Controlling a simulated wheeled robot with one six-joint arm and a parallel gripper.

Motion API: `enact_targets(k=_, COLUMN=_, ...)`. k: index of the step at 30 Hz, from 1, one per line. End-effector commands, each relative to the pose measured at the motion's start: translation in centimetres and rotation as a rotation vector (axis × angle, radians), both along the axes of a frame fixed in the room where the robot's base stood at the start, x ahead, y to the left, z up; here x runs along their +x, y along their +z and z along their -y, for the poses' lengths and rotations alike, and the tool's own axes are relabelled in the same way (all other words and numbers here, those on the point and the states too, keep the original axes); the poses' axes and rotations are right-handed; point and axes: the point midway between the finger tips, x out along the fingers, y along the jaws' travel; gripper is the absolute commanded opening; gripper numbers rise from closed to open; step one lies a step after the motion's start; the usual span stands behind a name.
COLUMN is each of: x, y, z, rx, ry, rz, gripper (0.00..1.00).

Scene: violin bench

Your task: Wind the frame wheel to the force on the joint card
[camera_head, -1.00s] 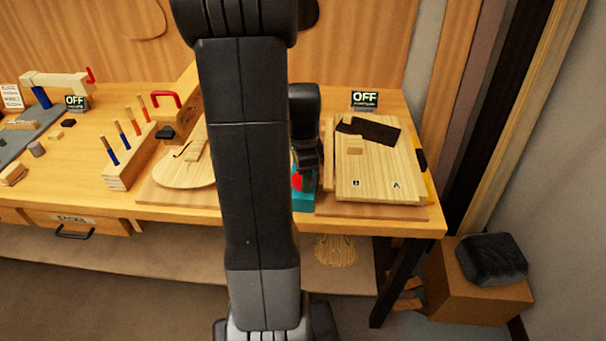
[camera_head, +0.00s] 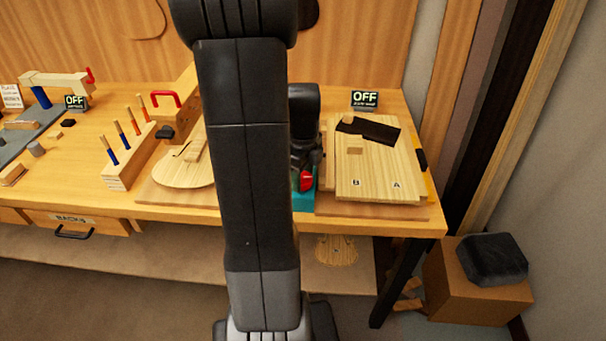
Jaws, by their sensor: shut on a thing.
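My gripper (camera_head: 304,165) is at the right part of the bench, partly hidden behind my own arm. It is shut on a small red part (camera_head: 307,181), perhaps the frame wheel; its shape is mostly covered. A teal piece (camera_head: 304,201) shows just below it. A pale wooden board (camera_head: 375,178) marked B and A, with a dark piece (camera_head: 378,130) across its top, lies just right of the gripper. A display behind it reads OFF (camera_head: 365,99). A white card (camera_head: 11,96) with unreadable print is at the far left; I cannot tell if it is the joint card.
A wooden violin plate (camera_head: 182,172) lies left of my arm. A rack (camera_head: 129,172) of several coloured handles stands beside it. A second OFF display (camera_head: 75,102) is farther left. A cardboard box (camera_head: 478,285) with a dark cushion (camera_head: 491,258) stands on the floor at right.

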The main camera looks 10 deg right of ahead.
Motion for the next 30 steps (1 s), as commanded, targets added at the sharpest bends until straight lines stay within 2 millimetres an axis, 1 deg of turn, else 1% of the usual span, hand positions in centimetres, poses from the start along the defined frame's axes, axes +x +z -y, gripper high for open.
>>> enact_targets(k=6, x=0.09, y=0.12, z=0.03, rx=-0.001, ry=-0.038, rz=0.003, gripper=0.25)
enact_targets(k=18, x=0.1, y=0.13, z=0.02, rx=-0.001, ry=-0.043, rz=0.003, gripper=0.25)
enact_targets(k=19, x=0.1, y=0.13, z=0.02, rx=-0.001, ry=-0.043, rz=0.003, gripper=0.52)
enact_targets(k=21, x=0.1, y=0.12, z=0.02, rx=-0.001, ry=-0.043, rz=0.003, gripper=0.66)
enact_targets(k=22, x=0.09, y=0.12, z=0.02, rx=-0.001, ry=-0.043, rz=0.003, gripper=0.7)
enact_targets(k=30, x=0.04, y=0.1, z=0.0, rx=0.0, ry=-0.043, rz=0.001, gripper=0.7)
